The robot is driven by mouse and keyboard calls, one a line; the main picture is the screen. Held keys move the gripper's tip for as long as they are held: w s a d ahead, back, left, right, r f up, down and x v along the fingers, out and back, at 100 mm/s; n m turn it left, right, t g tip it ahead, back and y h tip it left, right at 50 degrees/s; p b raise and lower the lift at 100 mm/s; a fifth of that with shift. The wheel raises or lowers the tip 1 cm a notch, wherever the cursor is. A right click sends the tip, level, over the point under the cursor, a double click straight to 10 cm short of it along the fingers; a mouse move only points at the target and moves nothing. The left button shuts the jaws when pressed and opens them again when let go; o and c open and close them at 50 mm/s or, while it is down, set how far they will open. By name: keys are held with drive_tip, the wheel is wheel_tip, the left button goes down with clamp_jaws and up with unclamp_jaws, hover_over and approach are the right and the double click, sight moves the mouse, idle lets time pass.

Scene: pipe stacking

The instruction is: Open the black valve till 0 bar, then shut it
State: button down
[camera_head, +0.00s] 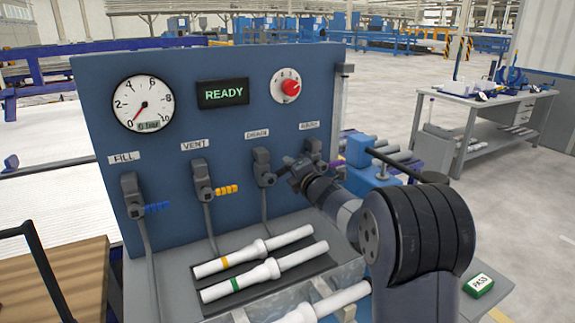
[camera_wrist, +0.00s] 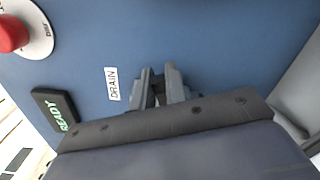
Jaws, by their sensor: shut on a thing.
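The drain valve (camera_head: 264,167) is a dark body on the blue panel, under a label that reads DRAIN in the wrist view. Its black handle is mostly hidden by my gripper. My gripper (camera_head: 288,169) is at this valve, shut on the handle; its jaws also show in the wrist view (camera_wrist: 160,88), close to the panel. I cannot tell the handle's angle. The round pressure gauge (camera_head: 143,103) has its red needle pointing to the lower left, near the zero end. The small digits on its face are hard to read.
The fill valve (camera_head: 132,195) has a blue handle and the vent valve (camera_head: 203,180) a yellow one. A fourth valve (camera_head: 313,150) is partly behind my arm. The display (camera_head: 223,93) reads READY. A red knob (camera_head: 290,86) is above. White pipes (camera_head: 240,282) lie below the panel.

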drive_tip(key=shift+w+d+f+m+b, duration=0.1)
drive_tip(key=shift+d+f+m+b, duration=0.1)
drive_tip(key=shift+f+m, duration=0.7)
drive_tip(key=shift+d+f+m+b, duration=0.15)
drive_tip(key=shift+f+m, duration=0.35)
drive_tip(key=shift+m, duration=0.8)
drive_tip(key=c, duration=1.4)
unclamp_jaws()
drive_tip(key=shift+c, duration=0.2)
drive_tip(key=b+v, duration=0.1)
drive_tip(key=v, duration=0.9)
drive_tip(key=shift+s, duration=0.4)
